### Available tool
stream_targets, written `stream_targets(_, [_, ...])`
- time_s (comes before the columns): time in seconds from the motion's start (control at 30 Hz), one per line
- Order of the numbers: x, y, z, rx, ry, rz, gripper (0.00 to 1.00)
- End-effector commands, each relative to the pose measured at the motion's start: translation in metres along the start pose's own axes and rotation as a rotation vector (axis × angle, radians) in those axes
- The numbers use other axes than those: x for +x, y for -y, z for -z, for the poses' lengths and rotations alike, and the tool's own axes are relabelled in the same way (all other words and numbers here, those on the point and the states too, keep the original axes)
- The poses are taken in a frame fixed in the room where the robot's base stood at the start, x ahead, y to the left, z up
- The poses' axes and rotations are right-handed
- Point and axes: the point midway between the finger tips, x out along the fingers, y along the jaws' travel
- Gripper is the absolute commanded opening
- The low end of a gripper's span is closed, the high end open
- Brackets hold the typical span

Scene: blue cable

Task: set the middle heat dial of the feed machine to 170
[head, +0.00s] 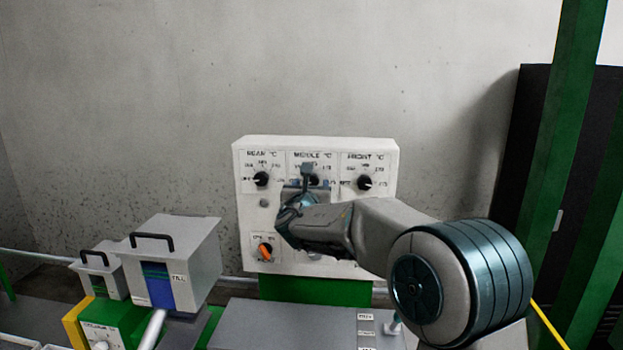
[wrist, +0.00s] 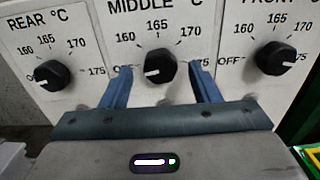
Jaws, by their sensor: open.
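The middle heat dial (wrist: 160,66) is a black round knob with a white pointer mark on a white panel. Its mark points left and slightly down, towards OFF. Whether the tips reach the dial's depth I cannot tell. In the head view my gripper (head: 307,185) covers part of the middle dial.
The rear dial (wrist: 52,75) is at the left, its mark towards OFF. The front dial (wrist: 275,58) is at the right, its mark on the right side. Below on the panel (head: 245,205) is an orange switch (head: 265,251). Grey boxes (head: 185,245) stand at the lower left.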

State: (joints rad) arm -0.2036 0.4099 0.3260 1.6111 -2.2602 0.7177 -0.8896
Motion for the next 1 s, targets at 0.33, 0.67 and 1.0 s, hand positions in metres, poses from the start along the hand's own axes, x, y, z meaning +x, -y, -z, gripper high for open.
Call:
stream_targets(0.33, [0.015,0.0,0.0,0.001,0.0,0.001,0.56])
stream_targets(0.67, [0.015,0.0,0.0,0.001,0.0,0.001,0.14])
stream_targets(1.0, [0.015,0.0,0.003,0.027,0.001,0.001,0.11])
